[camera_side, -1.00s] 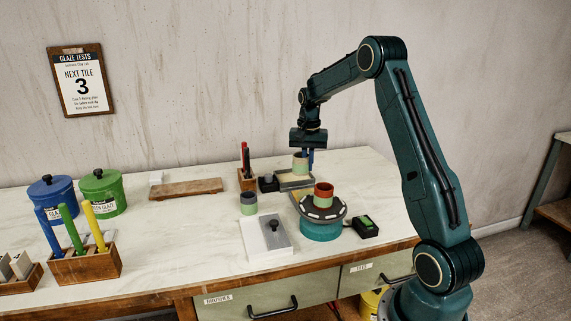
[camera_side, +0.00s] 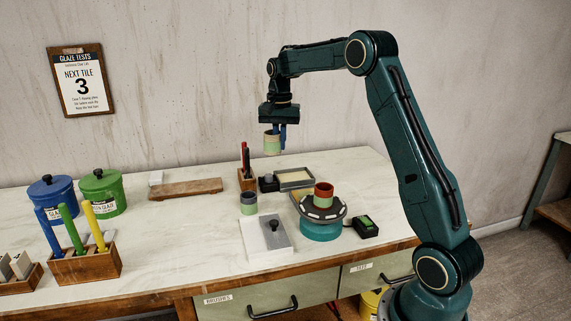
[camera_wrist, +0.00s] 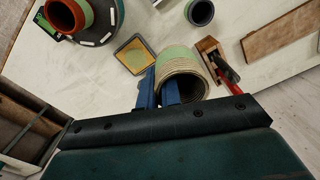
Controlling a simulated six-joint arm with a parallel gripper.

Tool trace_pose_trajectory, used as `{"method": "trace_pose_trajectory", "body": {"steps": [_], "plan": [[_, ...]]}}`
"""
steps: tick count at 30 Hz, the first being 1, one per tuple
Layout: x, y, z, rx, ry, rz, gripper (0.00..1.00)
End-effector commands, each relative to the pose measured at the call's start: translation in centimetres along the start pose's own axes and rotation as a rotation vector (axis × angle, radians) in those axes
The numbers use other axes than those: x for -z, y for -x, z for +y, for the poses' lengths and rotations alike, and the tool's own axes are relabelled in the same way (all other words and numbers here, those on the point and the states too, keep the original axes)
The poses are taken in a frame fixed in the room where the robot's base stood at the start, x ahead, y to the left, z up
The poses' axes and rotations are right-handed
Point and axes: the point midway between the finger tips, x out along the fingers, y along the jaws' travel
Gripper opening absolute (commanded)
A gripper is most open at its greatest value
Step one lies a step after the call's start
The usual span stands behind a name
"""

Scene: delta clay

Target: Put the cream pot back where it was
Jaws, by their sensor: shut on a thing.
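The cream pot (camera_side: 272,143), cream above with a pale green lower part, hangs in the air above the back of the bench. My gripper (camera_side: 279,137) points down and is shut on the pot's wall. In the wrist view the blue fingers (camera_wrist: 159,92) pinch the rim on the left side of the cream pot (camera_wrist: 180,75), and I see its ribbed side and green part. A shallow tray (camera_side: 294,177) with a pale inside lies on the bench below and to the right of the pot.
A red pot (camera_side: 323,190) stands on the turntable (camera_side: 321,228). A grey-green pot (camera_side: 248,203) stands left of it, near a white box with a knob (camera_side: 270,237). A wooden tool holder (camera_side: 247,180) and a wooden board (camera_side: 186,188) are at the back. The bench's left middle is clear.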

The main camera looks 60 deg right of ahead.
Motion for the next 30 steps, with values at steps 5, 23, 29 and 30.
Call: {"method": "trace_pose_trajectory", "body": {"steps": [5,23,29,30], "plan": [[-0.1,-2.7,0.1,-0.003,0.0,-0.004,0.0],[-0.1,-13.5,0.1,-0.002,0.001,-0.002,0.0],[0.0,-14.7,0.1,-0.001,0.001,0.0,0.0],[0.0,-14.8,0.1,-0.001,0.001,0.0,0.0]]}}
